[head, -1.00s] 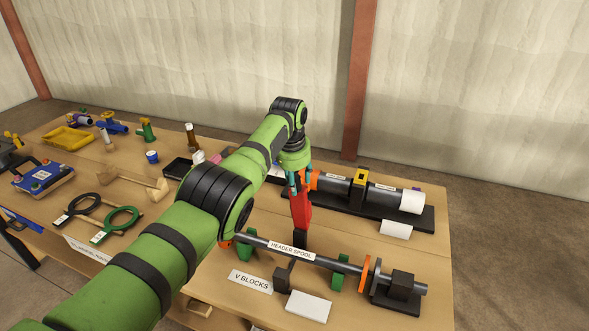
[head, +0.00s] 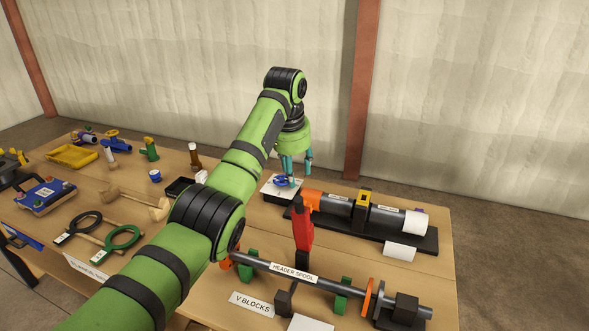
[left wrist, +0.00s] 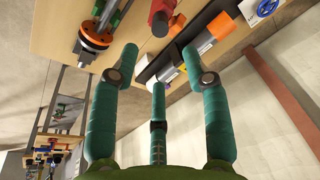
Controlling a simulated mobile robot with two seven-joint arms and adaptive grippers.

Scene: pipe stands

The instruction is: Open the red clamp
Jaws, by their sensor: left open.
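The red clamp (head: 302,231) stands upright with a dark tip, beside the grey pipe labelled "HEADER SPOOL" (head: 293,273). Its black lower part is at the pipe; I cannot tell how its jaws sit. In the left wrist view the red clamp (left wrist: 160,18) shows at the top edge, beyond my fingers. My left gripper (head: 296,172) is open and empty, with teal fingers pointing down. It hangs behind and above the clamp, apart from it. Its spread fingers fill the middle of the left wrist view (left wrist: 157,66). My right gripper is not in view.
A second pipe with an orange end (head: 311,199) lies on a dark base to the right. A white plate with a blue wheel (head: 282,182) is behind the clamp. A yellow tray (head: 71,156), mallets and ring tools fill the table's left side.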

